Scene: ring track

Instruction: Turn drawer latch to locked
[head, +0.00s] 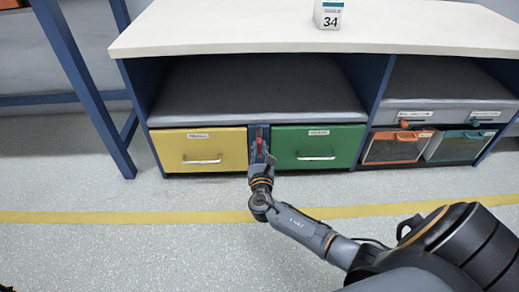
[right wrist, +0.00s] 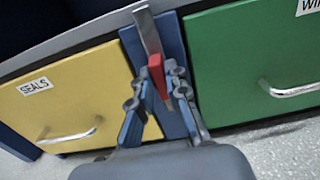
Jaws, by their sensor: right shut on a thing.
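The drawer latch, with a red grip (right wrist: 157,72) and a flat silver bar (right wrist: 147,30), is on the blue post between two drawers. In the right wrist view the bar runs roughly along the post. The latch also shows small in the head view (head: 259,143). My left gripper is not in view.
A white worktop (head: 300,35) spans above, with a small box marked 34 (head: 328,14) on it. An orange-framed bin (head: 397,147) and a teal-framed bin (head: 460,145) sit at right. Yellow tape (head: 120,217) crosses the clear floor in front.

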